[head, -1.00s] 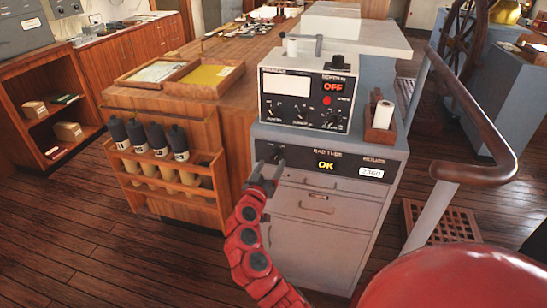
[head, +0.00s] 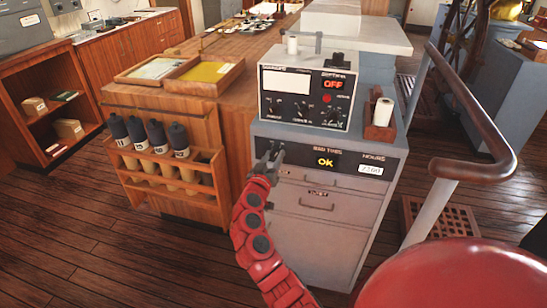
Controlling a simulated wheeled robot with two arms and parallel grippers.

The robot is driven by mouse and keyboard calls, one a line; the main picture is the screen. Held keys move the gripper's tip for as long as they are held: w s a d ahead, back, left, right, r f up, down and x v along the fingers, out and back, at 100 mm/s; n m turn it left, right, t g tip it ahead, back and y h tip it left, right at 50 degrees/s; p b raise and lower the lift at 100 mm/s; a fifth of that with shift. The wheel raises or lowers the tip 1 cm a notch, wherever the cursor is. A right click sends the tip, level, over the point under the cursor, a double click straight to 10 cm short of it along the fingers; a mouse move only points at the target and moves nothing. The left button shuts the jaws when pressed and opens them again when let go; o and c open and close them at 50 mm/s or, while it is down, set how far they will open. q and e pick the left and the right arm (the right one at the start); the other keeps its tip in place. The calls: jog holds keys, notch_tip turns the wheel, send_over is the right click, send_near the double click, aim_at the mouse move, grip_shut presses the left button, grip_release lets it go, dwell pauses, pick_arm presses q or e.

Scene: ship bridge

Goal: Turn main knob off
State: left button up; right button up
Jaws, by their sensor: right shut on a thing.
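The main knob (head: 276,147) sits at the left end of the dark panel (head: 300,154) on the grey cabinet. The panel also has a yellow lit "OK" display (head: 325,161) and a white number label (head: 370,169). My right gripper (head: 269,156), on its red arm, is at that end of the panel, shut on the knob. The jaws mostly cover the knob, so I cannot read its angle. My left gripper is out of view.
An instrument box (head: 306,96) with a red "OFF" display stands on the cabinet, beside a wooden holder with a white roll (head: 383,113). A wooden rack of dark-capped bottles (head: 165,175) stands close on the left. A handrail (head: 470,120) rises on the right.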

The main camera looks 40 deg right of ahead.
jog(key=shift+n, duration=0.3)
grip_shut()
jog(key=shift+f+n+b, duration=0.1)
jog(key=shift+n+b, duration=0.25)
jog(key=shift+n, duration=0.55)
jog(key=n, duration=0.2)
jog(key=shift+n, duration=0.3)
jog(key=n, duration=0.3)
jog(key=shift+n+t, duration=0.3)
jog(key=shift+n, duration=0.1)
jog(key=shift+n+p, duration=0.55)
jog(key=shift+n, duration=1.05)
jog(key=o, duration=1.1)
grip_release()
jog(key=shift+o, duration=0.2)
